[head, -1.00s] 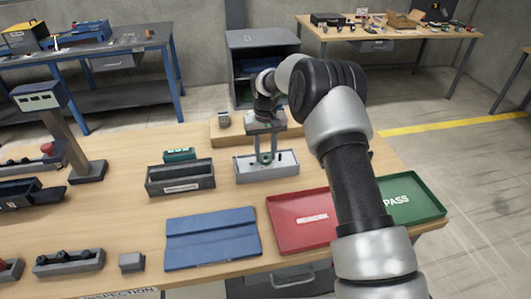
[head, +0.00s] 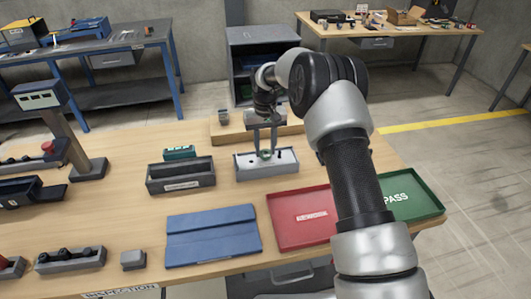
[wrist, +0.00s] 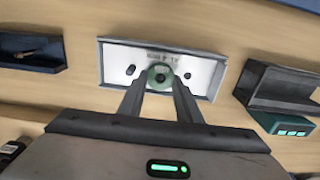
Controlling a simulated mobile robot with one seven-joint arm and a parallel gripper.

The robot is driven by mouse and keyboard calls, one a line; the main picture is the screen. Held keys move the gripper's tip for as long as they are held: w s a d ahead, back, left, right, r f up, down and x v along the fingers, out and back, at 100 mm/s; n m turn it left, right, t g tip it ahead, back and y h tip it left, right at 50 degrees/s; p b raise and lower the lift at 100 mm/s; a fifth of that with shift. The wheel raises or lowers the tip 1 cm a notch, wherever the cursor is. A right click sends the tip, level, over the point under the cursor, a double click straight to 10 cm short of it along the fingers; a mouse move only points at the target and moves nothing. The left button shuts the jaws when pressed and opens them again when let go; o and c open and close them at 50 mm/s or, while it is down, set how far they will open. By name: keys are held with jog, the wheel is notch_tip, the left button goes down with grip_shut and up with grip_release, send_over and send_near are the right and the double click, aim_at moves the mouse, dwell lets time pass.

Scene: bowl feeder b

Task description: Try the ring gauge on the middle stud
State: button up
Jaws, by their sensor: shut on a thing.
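My gripper (head: 266,153) points down over a pale grey stud block (head: 283,171) on the wooden bench and is shut on the green ring gauge (wrist: 160,77). The block also shows in the wrist view (wrist: 208,82). There the ring lies between the fingertips, over the middle of the block. A dark stud shows on each side of it, one to the left (wrist: 130,70) and one to the right (wrist: 187,75). The middle stud is hidden by the ring and fingers. I cannot tell whether the ring is around that stud or above it.
A dark grey open bin (head: 181,186) stands left of the block, with a small green device (head: 179,152) behind it. A red REWORK tray (head: 290,232), a green PASS tray (head: 425,204) and a blue folded mat (head: 211,242) lie nearer. A wooden riser (head: 225,133) is behind.

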jog(key=shift+r+p, duration=1.15)
jog(key=shift+r, duration=1.25)
